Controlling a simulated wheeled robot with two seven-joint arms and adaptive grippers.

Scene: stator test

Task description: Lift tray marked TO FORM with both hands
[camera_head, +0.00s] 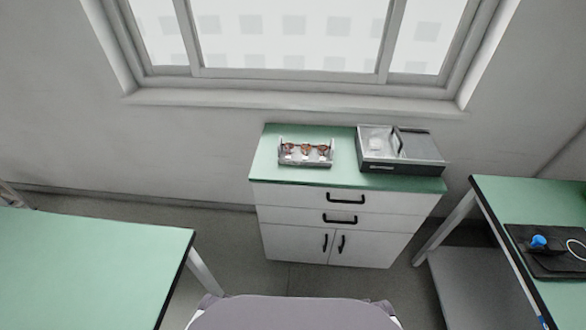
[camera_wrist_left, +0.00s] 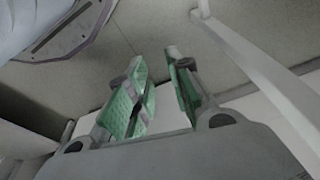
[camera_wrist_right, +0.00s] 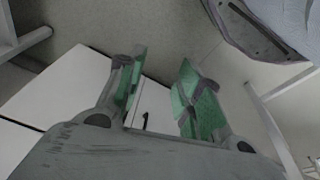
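A small light tray (camera_head: 306,162) holding several copper-brown parts sits on the left half of the green top of a white cabinet (camera_head: 262,172). Any marking on it is too small to read. My grippers do not show in the head view. In the left wrist view my left gripper (camera_wrist_left: 158,82) has its green-padded fingers apart with nothing between them. In the right wrist view my right gripper (camera_wrist_right: 163,75) also has its fingers apart and is empty. The tray is in neither wrist view.
A grey metal box (camera_head: 430,152) stands right of the tray on the cabinet. A green table (camera_head: 90,262) is at the left. Another green table (camera_head: 530,200) at the right bears a black mat (camera_head: 518,234) with a blue item (camera_head: 538,241). Floor lies between the tables and cabinet.

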